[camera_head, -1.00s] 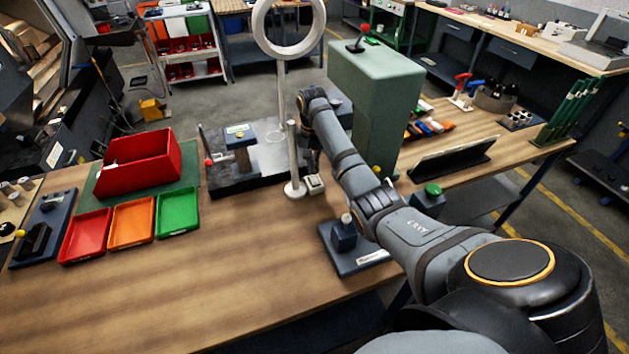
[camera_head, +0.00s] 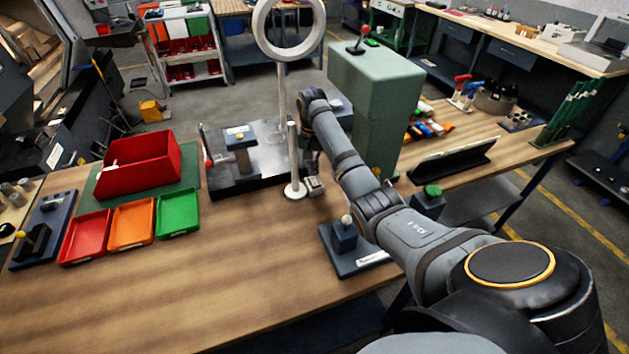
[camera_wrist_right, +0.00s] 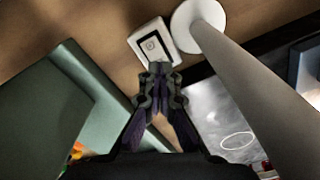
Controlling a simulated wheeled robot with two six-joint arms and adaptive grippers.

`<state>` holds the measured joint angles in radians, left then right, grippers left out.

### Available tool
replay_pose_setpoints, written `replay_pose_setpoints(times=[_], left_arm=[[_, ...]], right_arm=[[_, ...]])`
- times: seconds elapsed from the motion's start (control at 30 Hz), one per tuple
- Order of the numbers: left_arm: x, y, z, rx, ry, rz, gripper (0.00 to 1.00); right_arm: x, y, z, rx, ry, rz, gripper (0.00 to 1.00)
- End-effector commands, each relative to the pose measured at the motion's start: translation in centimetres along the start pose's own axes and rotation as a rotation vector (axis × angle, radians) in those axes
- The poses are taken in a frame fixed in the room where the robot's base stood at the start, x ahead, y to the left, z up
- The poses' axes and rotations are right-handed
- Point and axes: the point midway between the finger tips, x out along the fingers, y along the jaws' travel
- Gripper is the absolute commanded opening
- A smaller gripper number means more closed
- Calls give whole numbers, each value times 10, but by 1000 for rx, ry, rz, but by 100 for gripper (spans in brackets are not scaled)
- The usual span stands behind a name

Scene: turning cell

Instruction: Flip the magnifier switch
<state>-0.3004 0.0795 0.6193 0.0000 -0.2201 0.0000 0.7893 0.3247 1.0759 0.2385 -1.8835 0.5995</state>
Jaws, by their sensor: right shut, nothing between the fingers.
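The white switch box (camera_head: 315,186) sits on the wooden bench beside a round white base with a short upright post (camera_head: 293,160). In the right wrist view the switch (camera_wrist_right: 152,44) is a white box with a dark-outlined rocker, next to the white post (camera_wrist_right: 245,75). My right gripper (camera_wrist_right: 160,70) is shut and empty. Its tips overlap the near edge of the switch box; I cannot tell whether they touch it. My left gripper is not in view.
A tall green cabinet (camera_head: 385,85) stands close to my right arm. A dark-based fixture (camera_head: 235,180) lies left of the post. Red, orange and green trays (camera_head: 132,223) and a red bin (camera_head: 140,165) are further left.

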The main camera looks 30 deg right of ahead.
Motion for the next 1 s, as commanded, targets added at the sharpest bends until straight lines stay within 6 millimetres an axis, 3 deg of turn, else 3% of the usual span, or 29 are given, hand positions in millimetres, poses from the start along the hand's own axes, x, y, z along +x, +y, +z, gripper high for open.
replay_pose_setpoints(times=[1.0], left_arm=[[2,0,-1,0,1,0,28]], right_arm=[[13,0,0,0,-1,0,0]])
